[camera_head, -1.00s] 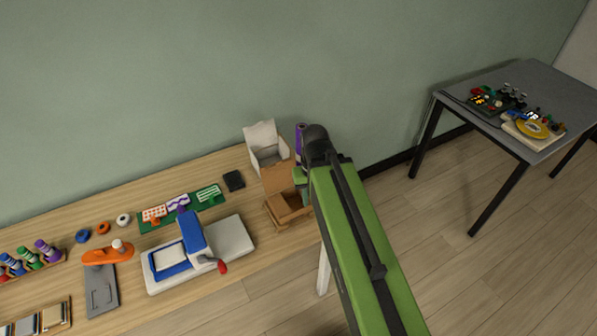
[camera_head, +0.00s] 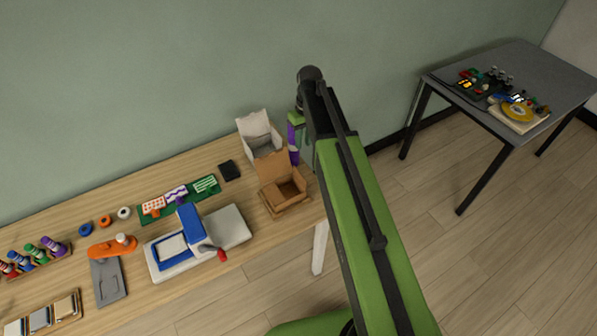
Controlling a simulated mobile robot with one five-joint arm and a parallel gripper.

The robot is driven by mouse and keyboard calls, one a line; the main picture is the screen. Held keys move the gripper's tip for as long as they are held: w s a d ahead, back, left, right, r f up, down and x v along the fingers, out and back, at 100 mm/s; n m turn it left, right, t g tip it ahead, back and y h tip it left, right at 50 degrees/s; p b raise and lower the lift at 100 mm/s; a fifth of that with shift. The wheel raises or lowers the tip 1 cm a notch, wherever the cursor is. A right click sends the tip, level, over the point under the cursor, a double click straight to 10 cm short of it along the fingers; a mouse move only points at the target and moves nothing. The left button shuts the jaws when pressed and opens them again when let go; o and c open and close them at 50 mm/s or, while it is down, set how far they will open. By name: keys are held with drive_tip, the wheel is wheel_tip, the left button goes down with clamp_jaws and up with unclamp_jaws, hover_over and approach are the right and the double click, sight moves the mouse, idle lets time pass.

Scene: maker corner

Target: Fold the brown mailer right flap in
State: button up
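The brown mailer (camera_head: 287,201) is an open cardboard box at the right end of the wooden workbench. Its lid stands up at the back and its inside shows. A narrow flap lies out along its front; I cannot make out the right flap's position clearly. My gripper (camera_head: 293,150), with green and purple parts, hangs down behind the mailer's right side, close to the raised lid. It appears apart from the mailer, but the exact gap is unclear. My arm hides part of the gripper, and the finger opening does not show.
A white open box (camera_head: 258,131) stands right behind the mailer. A small black block (camera_head: 229,170) and a white-and-blue press (camera_head: 198,243) are to the left. A grey table (camera_head: 543,65) with electronics stands apart at the right.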

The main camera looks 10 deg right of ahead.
sight(300, 174)
drive_tip(key=f+b, duration=1.1)
drive_tip(key=a+f+b, duration=0.1)
drive_tip(key=f+b, duration=0.5)
drive_tip(key=shift+s+a+f, duration=0.1)
drive_tip(key=shift+s+f, duration=0.1)
drive_tip(key=shift+s, duration=0.05)
clamp_jaws()
idle(0.5)
